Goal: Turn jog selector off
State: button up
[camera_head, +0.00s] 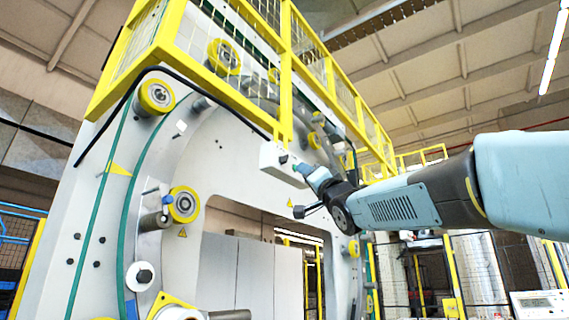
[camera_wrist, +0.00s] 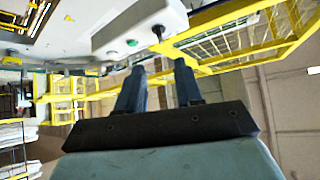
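A white control box (camera_head: 277,163) is mounted on the machine front below the yellow railing. In the wrist view the box (camera_wrist: 122,35) is at the top. It carries a black selector knob (camera_wrist: 158,32), a green button (camera_wrist: 132,42) and a small grey-looking button (camera_wrist: 111,54). The knob is probably the jog selector; its lettering and exact setting cannot be read. My gripper (camera_wrist: 160,64) is open, with two dark blue fingers apart and nothing between them. The knob lies beyond the fingertips, in line with the gap. In the head view my gripper (camera_head: 304,170) is close to the box's right end; contact cannot be told.
The large white machine frame (camera_head: 105,190) with yellow rollers (camera_head: 185,204) stands behind and left of the box. Yellow railing (camera_head: 286,85) runs just above the box and close to its right in the wrist view (camera_wrist: 235,58). Open room lies in front.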

aim_at(287, 161)
jog(key=x, duration=1.3)
jog(key=shift+w+f, duration=0.1)
jog(key=shift+d, duration=0.1)
grip_shut()
